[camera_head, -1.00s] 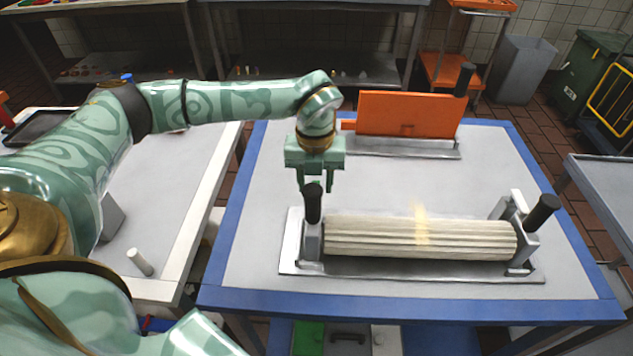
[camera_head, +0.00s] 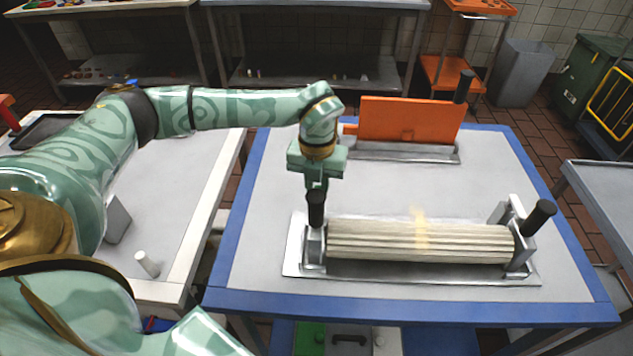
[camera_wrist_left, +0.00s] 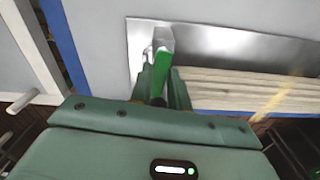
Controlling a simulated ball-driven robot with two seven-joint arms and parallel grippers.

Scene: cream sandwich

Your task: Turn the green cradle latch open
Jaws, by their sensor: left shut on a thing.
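A metal cradle (camera_head: 300,258) with a cream ribbed roller lies on the blue-edged table. In the left wrist view a bright green latch lever (camera_wrist_left: 160,88) on a metal bracket lies between my fingers. My left gripper (camera_head: 317,187) points down at the left end of the cradle and is shut on this lever; its fingertips are partly hidden behind the lever in the head view. My right gripper is not in view.
A second black-handled lever (camera_head: 538,218) leans outward at the cradle's right end. An orange panel on a metal base (camera_head: 410,120) stands behind. The table between cradle and panel is clear.

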